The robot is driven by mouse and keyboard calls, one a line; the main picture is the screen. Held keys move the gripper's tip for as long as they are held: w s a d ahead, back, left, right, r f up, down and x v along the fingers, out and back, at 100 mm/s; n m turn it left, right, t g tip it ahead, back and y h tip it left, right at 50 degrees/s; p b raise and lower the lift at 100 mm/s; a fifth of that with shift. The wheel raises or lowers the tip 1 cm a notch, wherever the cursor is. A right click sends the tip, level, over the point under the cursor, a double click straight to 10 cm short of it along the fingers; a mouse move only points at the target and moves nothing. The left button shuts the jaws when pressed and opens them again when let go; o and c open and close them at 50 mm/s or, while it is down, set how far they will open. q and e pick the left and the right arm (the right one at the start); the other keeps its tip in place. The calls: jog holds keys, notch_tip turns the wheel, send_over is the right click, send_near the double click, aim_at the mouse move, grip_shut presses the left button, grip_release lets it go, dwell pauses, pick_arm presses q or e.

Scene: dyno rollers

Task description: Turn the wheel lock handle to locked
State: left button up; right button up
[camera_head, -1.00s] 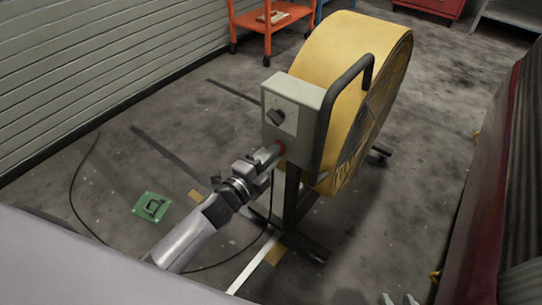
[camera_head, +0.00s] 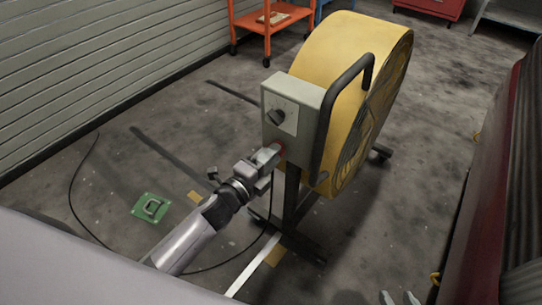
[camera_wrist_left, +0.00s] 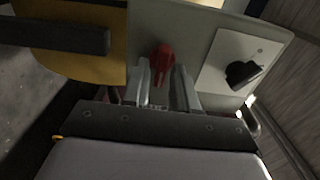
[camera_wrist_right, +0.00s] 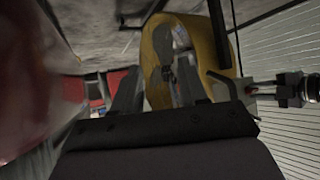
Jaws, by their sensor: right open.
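The wheel lock handle (camera_wrist_left: 162,60) is a small red lever on the side of a grey box (camera_head: 305,95). In the head view only a bit of its red shows beside my left gripper (camera_head: 270,155). In the left wrist view my left gripper (camera_wrist_left: 164,85) has one finger on each side of the handle, close against it, and looks shut on it. The handle's base is hidden between the fingers. My right gripper (camera_head: 400,298) is open and empty at the bottom edge of the head view, well away from the box.
A yellow drum fan (camera_head: 325,50) on a dark stand is behind the box. A black bar handle (camera_head: 330,110) and a black knob (camera_head: 277,117) are near the red handle. A cable crosses the floor. A dark red body (camera_head: 490,190) stands at the right.

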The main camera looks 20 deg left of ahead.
pick_arm(q)
jog(key=shift+o, duration=0.3)
pick_arm(e)
jog(key=shift+s+f, duration=0.15)
pick_arm(q)
jog(key=p+v, duration=0.1)
jog(key=v, duration=0.6)
pick_arm(e)
jog(key=shift+s+d, duration=0.2)
jog(key=shift+d, duration=0.1)
pick_arm(q)
jog(key=shift+s, duration=0.1)
